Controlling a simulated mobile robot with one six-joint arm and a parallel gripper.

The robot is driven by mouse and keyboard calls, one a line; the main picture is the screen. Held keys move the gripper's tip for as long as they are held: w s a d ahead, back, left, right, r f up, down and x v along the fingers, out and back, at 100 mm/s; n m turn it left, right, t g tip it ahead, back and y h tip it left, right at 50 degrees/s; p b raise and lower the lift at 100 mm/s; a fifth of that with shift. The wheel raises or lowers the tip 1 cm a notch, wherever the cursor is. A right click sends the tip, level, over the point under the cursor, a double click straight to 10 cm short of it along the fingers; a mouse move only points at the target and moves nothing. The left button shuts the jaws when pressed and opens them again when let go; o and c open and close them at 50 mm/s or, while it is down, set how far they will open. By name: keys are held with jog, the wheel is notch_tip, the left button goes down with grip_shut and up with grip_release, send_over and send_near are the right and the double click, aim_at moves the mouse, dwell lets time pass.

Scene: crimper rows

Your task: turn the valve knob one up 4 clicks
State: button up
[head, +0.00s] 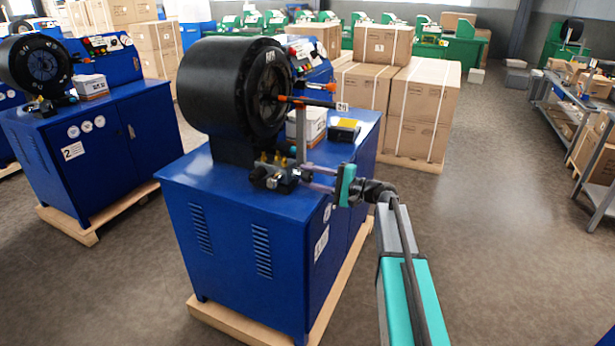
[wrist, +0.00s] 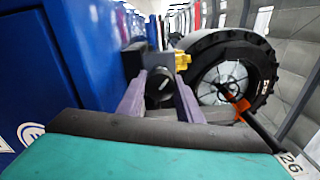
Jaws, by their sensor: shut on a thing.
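The valve block (head: 272,178) sits on top of the blue crimper cabinet (head: 235,215), below the big black crimping head (head: 225,95), and has brass fittings. My gripper (head: 306,178) reaches it from the right. In the wrist view my gripper's two purple-grey fingers (wrist: 159,92) stand on either side of a round dark valve knob (wrist: 158,88) and are shut on it. A yellow brass fitting (wrist: 182,61) is just above and right of the knob. In the head view the knob is too small and partly hidden by the fingers to read its angle.
An orange-handled rod with a tag (head: 342,107) sticks out above my gripper. A white box (head: 308,125) and a black-and-yellow box (head: 344,130) lie on the cabinet. Stacked cartons (head: 425,95) stand behind.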

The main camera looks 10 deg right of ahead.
jog(key=shift+d+f, duration=0.1)
jog(key=shift+d, duration=0.15)
jog(key=o, duration=1)
jog(key=shift+o, duration=0.2)
jog(key=shift+a, duration=0.1)
jog(key=shift+s, duration=0.1)
jog(key=b+v, duration=0.1)
jog(key=v, duration=1.2)
jog(key=shift+d+b, duration=0.35)
jog(key=shift+b, duration=0.05)
jog(key=shift+s, duration=0.25)
